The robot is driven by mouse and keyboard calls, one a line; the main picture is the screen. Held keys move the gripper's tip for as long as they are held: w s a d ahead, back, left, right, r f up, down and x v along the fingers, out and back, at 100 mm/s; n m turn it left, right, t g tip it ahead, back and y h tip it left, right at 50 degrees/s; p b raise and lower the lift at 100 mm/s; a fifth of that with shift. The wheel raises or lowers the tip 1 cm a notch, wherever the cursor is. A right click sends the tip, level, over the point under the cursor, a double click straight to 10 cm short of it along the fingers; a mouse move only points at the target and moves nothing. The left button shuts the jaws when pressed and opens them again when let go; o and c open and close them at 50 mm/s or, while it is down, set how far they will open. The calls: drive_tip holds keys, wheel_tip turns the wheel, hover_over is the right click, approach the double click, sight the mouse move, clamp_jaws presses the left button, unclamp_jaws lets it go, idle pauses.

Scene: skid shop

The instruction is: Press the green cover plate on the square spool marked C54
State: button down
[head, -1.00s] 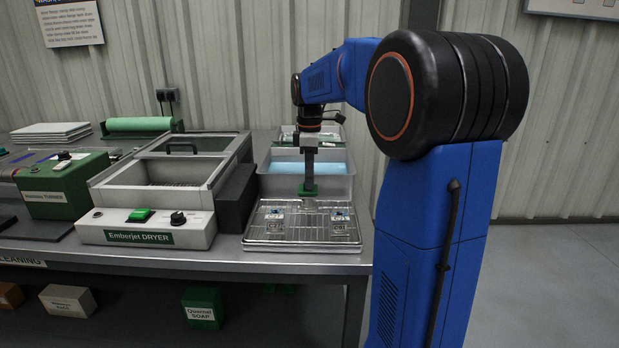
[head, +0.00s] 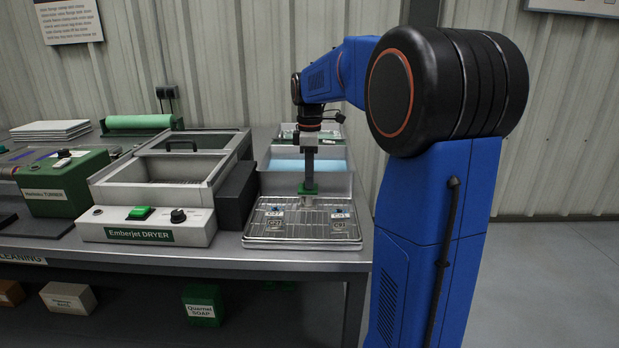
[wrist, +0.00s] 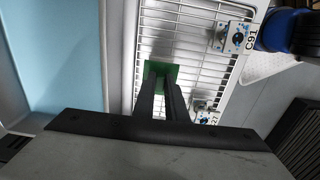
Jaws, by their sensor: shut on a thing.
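My gripper (head: 308,180) is shut on the green cover plate (head: 308,189), holding it flat above the back part of a wire-rack tray (head: 305,240). In the wrist view the plate (wrist: 160,66) shows at the fingertips over the rack. Two small square spools with white tags lie on the rack, the left one (head: 277,223) and the right one (head: 341,224). In the wrist view one spool (wrist: 222,37) carries the tag C91. The other (wrist: 204,108) is close to the fingers, its tag partly hidden. I cannot read C54 on either.
A pale basin with blue liquid (head: 307,166) stands just behind the tray. The table's front edge is close in front of the tray.

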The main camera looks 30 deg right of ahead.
drive_tip(key=shift+f, duration=0.15)
drive_tip(key=c, duration=1.3)
unclamp_jaws()
drive_tip(key=shift+r, duration=4.05)
clamp_jaws()
